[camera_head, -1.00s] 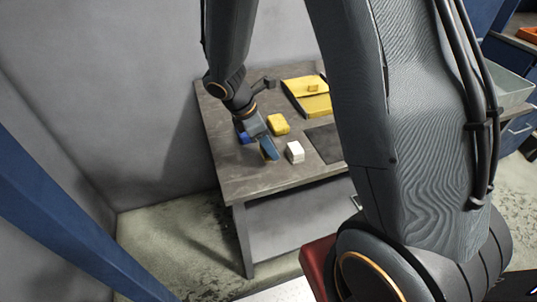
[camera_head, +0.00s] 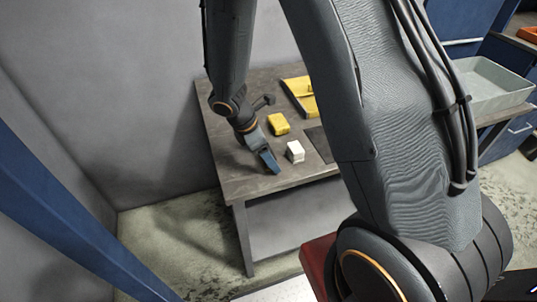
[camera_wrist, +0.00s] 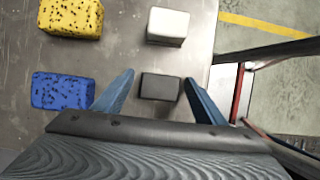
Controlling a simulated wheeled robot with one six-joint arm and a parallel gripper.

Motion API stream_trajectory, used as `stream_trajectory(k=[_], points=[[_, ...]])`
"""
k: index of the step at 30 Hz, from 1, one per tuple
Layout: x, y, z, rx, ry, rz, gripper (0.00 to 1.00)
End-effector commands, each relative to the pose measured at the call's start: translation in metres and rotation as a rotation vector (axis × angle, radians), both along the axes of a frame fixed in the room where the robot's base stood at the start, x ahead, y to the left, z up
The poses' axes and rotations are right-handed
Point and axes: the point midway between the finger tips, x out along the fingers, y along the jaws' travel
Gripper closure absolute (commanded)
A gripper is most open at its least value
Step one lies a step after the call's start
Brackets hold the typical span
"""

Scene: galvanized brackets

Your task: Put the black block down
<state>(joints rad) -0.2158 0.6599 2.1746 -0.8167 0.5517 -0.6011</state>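The black block (camera_wrist: 160,87) shows in the wrist view between my two blue fingers, with the grey table top around it. A gap shows on each side between the block and the fingers. My gripper (camera_wrist: 158,85) is open, pointing down over the table. In the head view my gripper (camera_head: 270,164) is near the table's front edge, left of the white block (camera_head: 295,151). The black block cannot be made out there. Whether the block's underside touches the table is hard to tell.
A blue speckled sponge (camera_wrist: 62,91) lies left of my fingers, with a yellow sponge (camera_wrist: 71,17) beyond it. The white block also shows in the wrist view (camera_wrist: 168,26). A yellow folder (camera_head: 300,92) lies farther back. The table's edge is close to my right finger.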

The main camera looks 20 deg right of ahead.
Motion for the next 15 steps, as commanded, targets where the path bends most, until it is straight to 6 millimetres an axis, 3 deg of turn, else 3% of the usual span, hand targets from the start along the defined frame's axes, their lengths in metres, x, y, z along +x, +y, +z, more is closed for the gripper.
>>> stream_trajectory(k=[9,15], points=[[0.000,0.000,0.002,0.000,0.000,0.000,0.35],[0.001,0.006,0.017,0.000,-0.004,0.001,0.35]])
